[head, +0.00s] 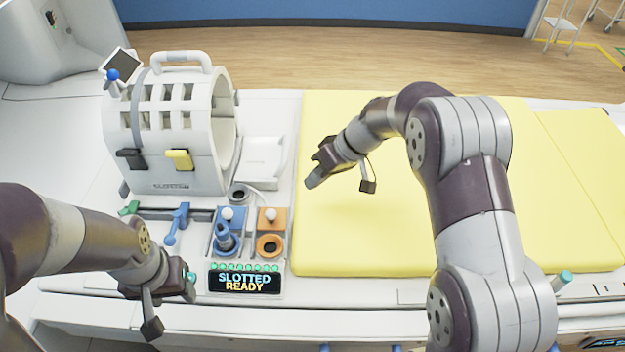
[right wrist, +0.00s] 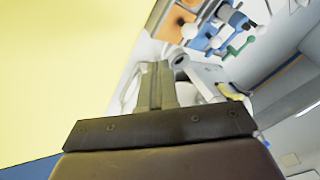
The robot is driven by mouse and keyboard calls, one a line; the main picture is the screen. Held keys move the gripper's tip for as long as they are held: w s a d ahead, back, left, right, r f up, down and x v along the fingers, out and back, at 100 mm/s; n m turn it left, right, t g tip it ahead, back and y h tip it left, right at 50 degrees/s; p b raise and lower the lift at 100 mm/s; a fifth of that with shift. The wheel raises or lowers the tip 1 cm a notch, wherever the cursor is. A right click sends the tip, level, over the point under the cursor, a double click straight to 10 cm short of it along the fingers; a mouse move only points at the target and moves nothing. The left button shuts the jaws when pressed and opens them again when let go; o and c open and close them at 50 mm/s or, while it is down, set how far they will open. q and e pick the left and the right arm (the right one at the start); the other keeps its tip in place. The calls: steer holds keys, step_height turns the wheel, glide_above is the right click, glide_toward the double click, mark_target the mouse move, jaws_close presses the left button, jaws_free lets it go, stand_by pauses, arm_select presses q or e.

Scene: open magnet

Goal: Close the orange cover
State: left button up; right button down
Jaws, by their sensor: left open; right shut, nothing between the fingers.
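The orange cover (head: 279,228) is a small orange plate with a white knob (head: 271,215), on the console left of the yellow pad. An orange ring with a dark, empty hole (head: 269,245) lies uncovered just in front of it. Orange parts also show at the top of the right wrist view (right wrist: 172,20). My right gripper (head: 316,180) is shut and empty, above the left part of the yellow pad, apart from the cover and to its upper right. My left gripper (head: 190,287) is open and empty, low at the left, left of the display.
A blue plate with a white knob (head: 228,214) stands beside the orange one, with a blue plug (head: 224,238) at its ring. A display (head: 245,282) reads "SLOTTED READY". A white slotted coil (head: 180,125) stands behind.

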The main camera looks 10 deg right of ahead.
mark_target(272, 213)
steer(key=p+x, duration=0.1)
steer(key=x, duration=0.4)
steer(key=shift+s+d+f, duration=0.1)
steer(key=shift+f, duration=0.15)
arm_select(q)
steer(key=r+p, duration=0.1)
steer(key=r, duration=0.2)
steer(key=shift+d+r+p, duration=0.15)
steer(key=shift+d+p, duration=0.05)
steer(key=shift+p, duration=0.15)
arm_select(e)
steer(key=a, duration=0.1)
steer(key=a+f, duration=0.1)
steer(key=s+a, duration=0.1)
steer(key=a, duration=0.1)
steer(key=shift+s+a+f, duration=0.1)
steer(key=shift+f, duration=0.25)
